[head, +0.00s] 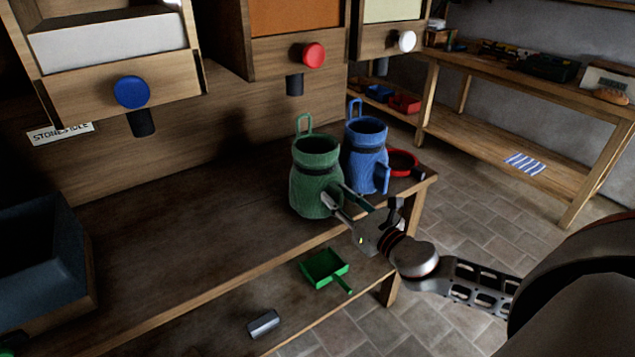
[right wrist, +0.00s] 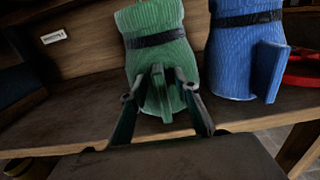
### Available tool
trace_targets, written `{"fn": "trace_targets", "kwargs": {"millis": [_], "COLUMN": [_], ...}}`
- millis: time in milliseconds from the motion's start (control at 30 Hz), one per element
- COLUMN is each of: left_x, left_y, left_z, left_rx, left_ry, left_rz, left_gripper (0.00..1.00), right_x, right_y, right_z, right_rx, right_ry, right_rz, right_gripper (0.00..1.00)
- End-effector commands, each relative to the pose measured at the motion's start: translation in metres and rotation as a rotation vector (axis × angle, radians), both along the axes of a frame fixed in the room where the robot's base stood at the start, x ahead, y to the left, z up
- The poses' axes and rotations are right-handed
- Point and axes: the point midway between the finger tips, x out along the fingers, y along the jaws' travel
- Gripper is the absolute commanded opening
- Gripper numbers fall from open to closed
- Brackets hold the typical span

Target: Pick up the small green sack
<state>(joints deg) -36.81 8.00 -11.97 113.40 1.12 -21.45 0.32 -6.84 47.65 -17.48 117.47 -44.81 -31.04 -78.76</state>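The small green sack (head: 316,182) stands upright on the bench, with a dark band round its neck and a green loop on top. It also shows in the right wrist view (right wrist: 150,45), where a green tab (right wrist: 160,92) sticks out from its lower front. My right gripper (head: 346,197) is at the sack's lower right side in the head view. In the right wrist view its two fingers (right wrist: 158,98) are spread, one on each side of the tab, with gaps visible. Whether a fingertip touches the sack cannot be told. My left gripper is not in view.
A blue sack (head: 366,158) stands close to the right, with a red round object (head: 401,162) behind it. A green scoop (head: 325,268) and a grey block (head: 264,324) lie on the lower shelf.

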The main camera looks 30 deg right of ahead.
Motion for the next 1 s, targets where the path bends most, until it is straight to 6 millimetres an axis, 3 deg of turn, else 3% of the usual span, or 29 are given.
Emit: {"fn": "trace_targets", "kwargs": {"millis": [33,133,567,767,1000], "left_x": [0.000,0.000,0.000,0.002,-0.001], "left_y": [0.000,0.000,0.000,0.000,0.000], "left_z": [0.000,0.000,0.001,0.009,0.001], "left_rx": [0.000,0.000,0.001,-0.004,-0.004], "left_ry": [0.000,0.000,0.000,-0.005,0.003], "left_rz": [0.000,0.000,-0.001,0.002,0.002], "left_gripper": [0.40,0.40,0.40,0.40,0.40], "right_x": [0.000,0.000,0.000,0.000,-0.033], "right_y": [0.000,0.000,0.000,0.000,-0.002], "right_z": [0.000,0.000,0.003,0.021,0.013], "right_rx": [0.000,0.000,0.000,-0.002,-0.001], "right_ry": [0.000,0.000,-0.002,-0.005,0.003], "right_rz": [0.000,0.000,0.000,0.001,0.001], "right_gripper": [0.25,0.00,0.00,0.00,0.00]}}
